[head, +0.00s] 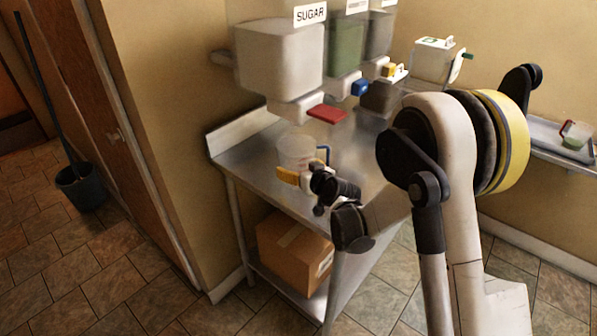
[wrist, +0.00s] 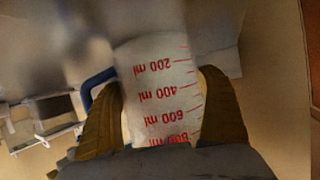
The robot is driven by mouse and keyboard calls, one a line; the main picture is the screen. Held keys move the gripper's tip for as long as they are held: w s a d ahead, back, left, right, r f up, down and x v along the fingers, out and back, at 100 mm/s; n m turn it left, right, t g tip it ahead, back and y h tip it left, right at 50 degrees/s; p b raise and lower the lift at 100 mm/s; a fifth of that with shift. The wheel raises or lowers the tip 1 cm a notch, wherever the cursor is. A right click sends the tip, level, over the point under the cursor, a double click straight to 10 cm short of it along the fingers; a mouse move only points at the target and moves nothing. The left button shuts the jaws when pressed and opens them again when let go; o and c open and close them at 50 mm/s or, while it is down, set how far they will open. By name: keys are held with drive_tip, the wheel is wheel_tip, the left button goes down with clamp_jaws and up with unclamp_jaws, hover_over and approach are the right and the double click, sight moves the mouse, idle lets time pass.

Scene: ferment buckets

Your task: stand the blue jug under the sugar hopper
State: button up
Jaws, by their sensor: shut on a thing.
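The blue jug (head: 296,150) is a clear measuring jug with a blue handle. My gripper (head: 292,176) is shut around it, with yellow-brown fingers on both sides. In the wrist view the jug (wrist: 163,92) shows red millilitre marks between the fingers, and the blue handle (wrist: 98,80) is left of it. The sugar hopper (head: 282,58) hangs on the wall, labelled SUGAR, with a red lever (head: 327,114). The jug looks upright below the hopper's outlet, over the metal table (head: 245,156). I cannot tell whether its base touches the table.
Two more hoppers, greenish (head: 345,45) and dark grey (head: 378,35), hang to the right. A cardboard box (head: 294,252) sits on the lower shelf. A jug with a red handle (head: 575,137) stands on the right-hand shelf. A bucket with a mop (head: 82,187) stands far left.

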drive_tip(key=shift+s+r, duration=0.1)
drive_tip(key=o, duration=1)
drive_tip(key=shift+r, duration=0.1)
drive_tip(key=s+d+r+m+g+h+p, duration=0.1)
drive_tip(key=s+d+r, duration=0.55)
drive_tip(key=s, duration=0.35)
drive_tip(key=s+d+r+m+g+h+p, duration=0.1)
drive_tip(key=s+d+r+p, duration=0.1)
drive_tip(key=s+d+r, duration=0.6)
drive_tip(key=s+d+m+g+h, duration=0.1)
drive_tip(key=s+d, duration=0.1)
drive_tip(key=s, duration=0.4)
drive_tip(key=s+d+g+h, duration=0.1)
drive_tip(key=s+d, duration=0.1)
drive_tip(key=s, duration=0.5)
drive_tip(key=s+d+m+g+h, duration=0.1)
drive_tip(key=s+d+h, duration=0.1)
drive_tip(key=s, duration=0.5)
drive_tip(key=shift+s+d+f+m, duration=0.25)
drive_tip(key=shift+d+m, duration=0.05)
drive_tip(key=shift+d, duration=0.2)
